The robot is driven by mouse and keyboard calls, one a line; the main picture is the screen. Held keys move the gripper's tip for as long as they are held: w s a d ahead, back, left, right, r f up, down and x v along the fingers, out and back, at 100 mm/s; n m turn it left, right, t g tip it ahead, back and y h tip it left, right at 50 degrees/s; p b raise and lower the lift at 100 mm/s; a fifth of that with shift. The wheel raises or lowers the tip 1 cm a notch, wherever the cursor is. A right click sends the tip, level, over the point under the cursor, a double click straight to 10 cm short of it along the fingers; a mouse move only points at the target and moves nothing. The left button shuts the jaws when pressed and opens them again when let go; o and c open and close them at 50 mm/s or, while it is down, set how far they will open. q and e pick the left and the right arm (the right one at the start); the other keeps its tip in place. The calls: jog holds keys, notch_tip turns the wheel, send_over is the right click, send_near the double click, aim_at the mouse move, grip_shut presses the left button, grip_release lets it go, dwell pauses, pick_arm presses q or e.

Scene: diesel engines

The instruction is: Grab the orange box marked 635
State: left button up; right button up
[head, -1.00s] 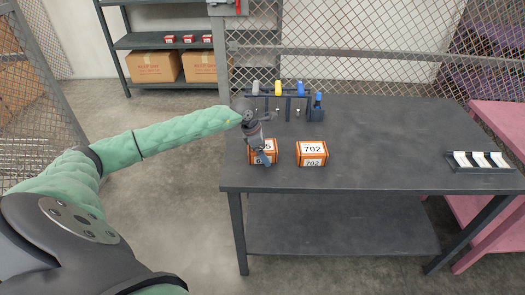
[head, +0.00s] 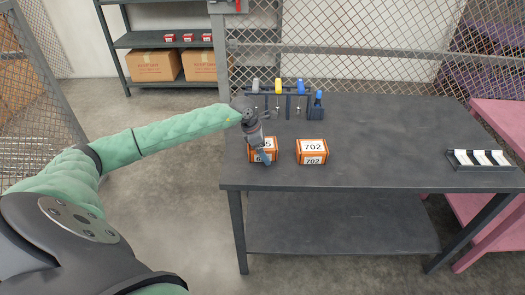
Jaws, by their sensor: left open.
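An orange box with white labels (head: 270,144) stands near the left front corner of the dark table (head: 400,150). Only a final "5" of its top number shows; my gripper hides the rest. My left gripper (head: 261,155) is open and reaches down over this box from the left, overlapping it in the head view. I cannot tell whether the fingers touch it or stand around it. A second orange box, marked 702 (head: 312,147), stands a little to the right, apart from the gripper. My right gripper is not in view.
A tool rack with several coloured-handled tools (head: 278,90) stands at the table's back left. A dark holder with white pieces (head: 480,158) lies at the right end. The table's middle is clear. Behind are a mesh fence (head: 370,70) and a shelf with cardboard boxes (head: 153,65).

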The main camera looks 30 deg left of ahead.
pick_arm(q)
jog(key=shift+c, duration=0.2)
dwell(0.3)
jog(key=shift+f, duration=0.1)
jog(key=c, duration=1.1)
jog(key=shift+c, duration=1.4)
